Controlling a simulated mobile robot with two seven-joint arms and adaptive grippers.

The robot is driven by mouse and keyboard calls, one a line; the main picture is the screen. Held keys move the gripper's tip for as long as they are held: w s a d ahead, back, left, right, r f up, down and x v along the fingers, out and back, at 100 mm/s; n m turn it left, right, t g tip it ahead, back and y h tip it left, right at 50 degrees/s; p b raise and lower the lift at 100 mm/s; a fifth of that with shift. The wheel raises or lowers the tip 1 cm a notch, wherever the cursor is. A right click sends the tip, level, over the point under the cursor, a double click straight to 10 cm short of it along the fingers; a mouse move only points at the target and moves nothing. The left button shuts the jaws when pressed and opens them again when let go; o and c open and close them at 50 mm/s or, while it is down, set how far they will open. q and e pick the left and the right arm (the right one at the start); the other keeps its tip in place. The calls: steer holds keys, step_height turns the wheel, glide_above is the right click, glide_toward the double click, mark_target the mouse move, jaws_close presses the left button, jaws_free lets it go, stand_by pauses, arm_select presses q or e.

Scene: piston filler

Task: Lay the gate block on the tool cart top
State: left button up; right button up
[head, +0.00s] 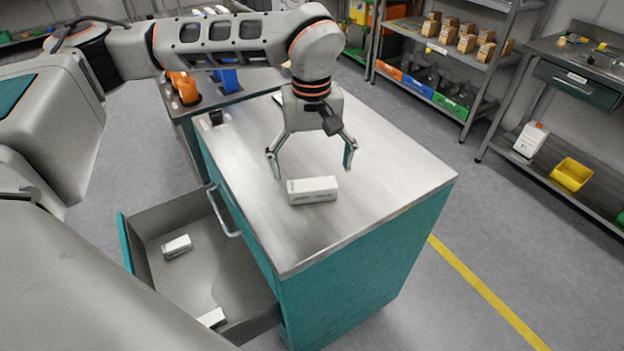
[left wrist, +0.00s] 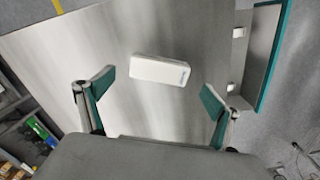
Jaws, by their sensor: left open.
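A white rectangular block (head: 312,190), which I take to be the gate block, lies flat on the grey metal top (head: 390,180) of the teal tool cart. In the left wrist view the block (left wrist: 160,69) lies between and beyond the two fingertips, with free space all round it. My left gripper (head: 312,166) is open and empty, fingers pointing down, above the cart top and a little behind the block. It also shows in the left wrist view (left wrist: 158,86). My right gripper is not in view.
An open drawer (head: 165,285) sticks out on the cart's left side, holding a small white block (head: 177,246) and another (head: 212,318). A small black item (head: 216,117) sits at the top's far left corner. Shelves (head: 445,60) stand behind. Much of the cart top is clear.

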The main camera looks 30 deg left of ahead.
mark_target(312, 184)
arm_select(q)
step_height(312, 184, up, 7)
steer(key=shift+f, duration=0.2)
stand_by(0.6)
